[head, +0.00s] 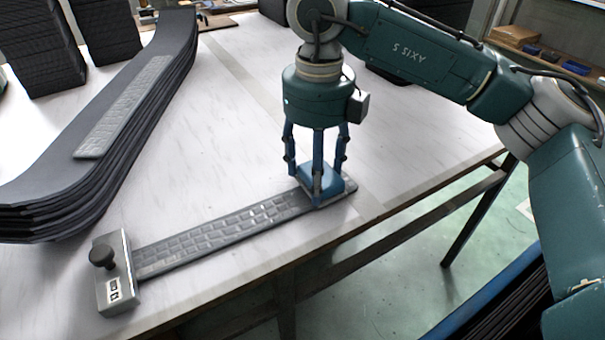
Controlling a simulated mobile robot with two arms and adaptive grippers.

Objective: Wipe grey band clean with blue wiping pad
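The grey band (232,228) lies flat on the white table, running from a grey block at lower left toward the upper right. Its surface shows a raised grid pattern with some bright specks. The blue wiping pad (326,189) rests on the right end of the band. My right gripper (320,178) points straight down with its blue fingers around the pad, shut on it. The fingers hide part of the pad. My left gripper is not in the head view.
A grey block with a black knob (113,284) sits at the band's left end. A stack of dark curved panels (160,45) with a grey strip (125,105) lies at left. Dark stacks (45,50) stand behind. The table's front edge runs close below the band. Open table lies between panels and band.

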